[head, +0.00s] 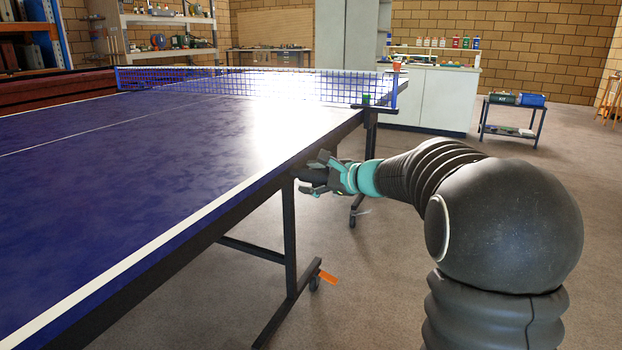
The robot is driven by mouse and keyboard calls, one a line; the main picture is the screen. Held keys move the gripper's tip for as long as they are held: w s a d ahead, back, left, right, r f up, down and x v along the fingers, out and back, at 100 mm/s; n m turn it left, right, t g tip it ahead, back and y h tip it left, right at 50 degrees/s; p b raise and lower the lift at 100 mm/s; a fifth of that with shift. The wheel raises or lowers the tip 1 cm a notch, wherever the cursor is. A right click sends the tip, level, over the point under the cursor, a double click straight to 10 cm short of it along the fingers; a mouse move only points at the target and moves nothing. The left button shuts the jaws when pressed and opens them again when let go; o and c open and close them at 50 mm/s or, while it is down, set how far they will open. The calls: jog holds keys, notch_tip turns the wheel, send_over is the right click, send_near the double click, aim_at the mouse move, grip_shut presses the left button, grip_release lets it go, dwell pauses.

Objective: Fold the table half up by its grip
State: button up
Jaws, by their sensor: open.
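The blue table half (140,190) with white lines lies flat and fills the left of the head view. Its dark side edge (150,277) runs from the lower left up toward the net (240,84). My gripper (308,178) is at this near side edge, just below the top, close to a black table leg (290,235). Its fingers are open, and I see nothing held between them. I cannot make out the grip; it may be hidden by the gripper or the table edge. I cannot tell whether the fingers touch the table.
The leg stands on a foot bar with a caster and an orange lever (328,278). A white cabinet (430,97) stands behind the net, and a small cart (513,117) stands at the right.

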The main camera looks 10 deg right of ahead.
jog(key=shift+w+a+f, duration=0.1)
jog(key=shift+w+a, duration=0.05)
jog(key=shift+w, duration=0.1)
grip_shut()
